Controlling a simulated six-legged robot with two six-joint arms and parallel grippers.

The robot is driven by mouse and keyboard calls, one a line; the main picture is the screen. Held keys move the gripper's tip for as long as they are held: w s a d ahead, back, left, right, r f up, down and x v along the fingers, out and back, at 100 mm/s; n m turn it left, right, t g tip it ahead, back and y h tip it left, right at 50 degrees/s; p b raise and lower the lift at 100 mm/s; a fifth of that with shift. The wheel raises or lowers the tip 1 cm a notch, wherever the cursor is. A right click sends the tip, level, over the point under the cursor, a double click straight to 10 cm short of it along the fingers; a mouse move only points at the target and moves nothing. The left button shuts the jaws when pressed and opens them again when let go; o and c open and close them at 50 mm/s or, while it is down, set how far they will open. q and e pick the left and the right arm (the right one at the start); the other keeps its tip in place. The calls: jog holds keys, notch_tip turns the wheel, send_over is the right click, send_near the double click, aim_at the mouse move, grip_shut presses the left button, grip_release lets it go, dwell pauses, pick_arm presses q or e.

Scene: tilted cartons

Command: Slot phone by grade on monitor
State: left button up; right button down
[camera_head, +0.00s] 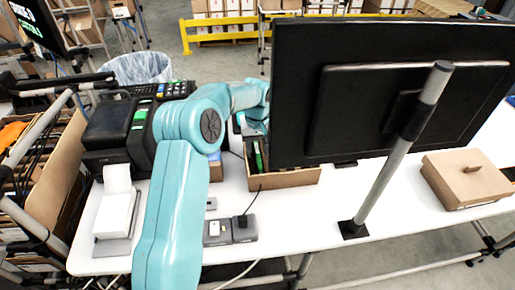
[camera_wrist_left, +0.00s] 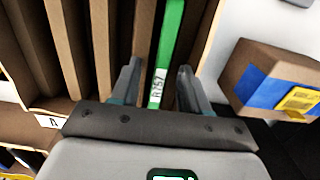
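In the left wrist view a narrow green phone (camera_wrist_left: 171,40) stands on edge in a slotted brown carton (camera_wrist_left: 101,40), with a white label near its lower end. My left gripper (camera_wrist_left: 158,80) is open, its two fingers on either side of the phone, with a visible gap on the left. In the head view my left arm reaches behind the large black monitor (camera_head: 390,105), seen from its back, so the fingertips are hidden there. An open carton (camera_head: 285,179) with a green-edged item stands under the monitor's left end. My right gripper is not in view.
A brown box with blue and yellow labels (camera_wrist_left: 275,80) lies right of the slots. The white table (camera_head: 300,215) also holds a lidded brown box (camera_head: 466,180), a dark printer (camera_head: 107,125) and small grey devices (camera_head: 231,230). The monitor's slanted grey pole (camera_head: 385,175) stands in front.

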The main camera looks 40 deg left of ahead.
pick_arm(q)
jog(key=shift+r, duration=0.4)
notch_tip(320, 180, up, 16)
jog(key=shift+w+a+f+p, duration=0.2)
jog(key=shift+f+p, duration=0.05)
jog(key=shift+p, duration=0.2)
notch_tip(320, 180, up, 7)
jog(key=p, duration=0.8)
jog(key=shift+s, duration=0.1)
